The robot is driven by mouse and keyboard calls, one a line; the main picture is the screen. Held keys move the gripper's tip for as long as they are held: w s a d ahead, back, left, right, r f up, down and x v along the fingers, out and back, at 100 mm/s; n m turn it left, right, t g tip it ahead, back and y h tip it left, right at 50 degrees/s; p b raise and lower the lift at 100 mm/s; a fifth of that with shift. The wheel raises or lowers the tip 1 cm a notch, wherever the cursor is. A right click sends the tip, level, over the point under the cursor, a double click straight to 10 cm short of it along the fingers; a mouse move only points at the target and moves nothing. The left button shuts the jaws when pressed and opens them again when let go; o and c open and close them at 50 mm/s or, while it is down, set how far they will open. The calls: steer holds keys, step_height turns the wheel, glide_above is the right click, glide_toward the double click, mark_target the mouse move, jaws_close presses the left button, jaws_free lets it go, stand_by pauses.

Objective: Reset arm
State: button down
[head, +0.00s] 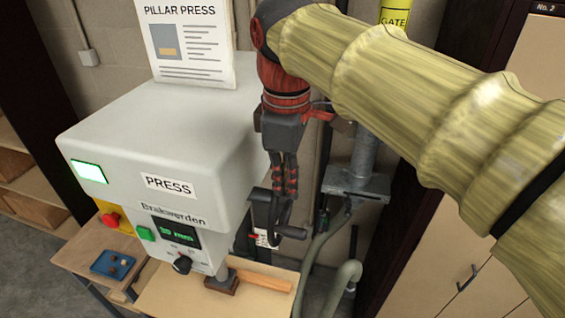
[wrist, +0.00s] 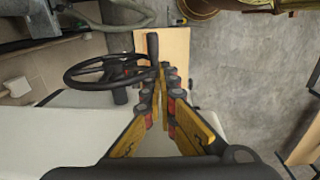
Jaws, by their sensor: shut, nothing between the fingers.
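My arm, in a pale yellow ribbed sleeve, reaches in from the right in the head view. My gripper (head: 284,194) points down beside the right side of the grey pillar press (head: 160,125). Its dark fingers with red parts are shut and empty. In the wrist view my gripper (wrist: 164,72) shows its fingertips together, close to the black handwheel (wrist: 100,72) with its upright handle. In the head view the handwheel (head: 272,222) is seen partly edge-on, just below the fingertips. I cannot tell whether the fingers touch it.
A wooden board (head: 165,292) lies under the press head, with a wooden strip (head: 263,281) on it. A blue tray (head: 113,265) with small pieces sits left on the bench. Pipes and a metal post (head: 362,165) stand right of the press, near a beige cabinet (head: 440,265).

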steer(key=s+d+f+m+t+b, duration=0.1)
steer(key=s+d+f+m+b, duration=0.2)
steer(key=f+b, duration=0.6)
steer(key=s+d+f+m+t+b, duration=0.2)
steer(key=f+b, duration=0.8)
steer(key=f, duration=1)
steer(key=s+d+f+m+t+b, duration=0.1)
steer(key=s+d+f+m+b, duration=0.5)
steer(key=f, duration=0.8)
steer(key=d+m+b, duration=0.3)
steer(key=shift+s+d+f+t, duration=0.2)
steer(key=shift+d+f+t, duration=0.1)
steer(key=shift+d+f, duration=0.1)
steer(key=c, duration=2.3)
jaws_free()
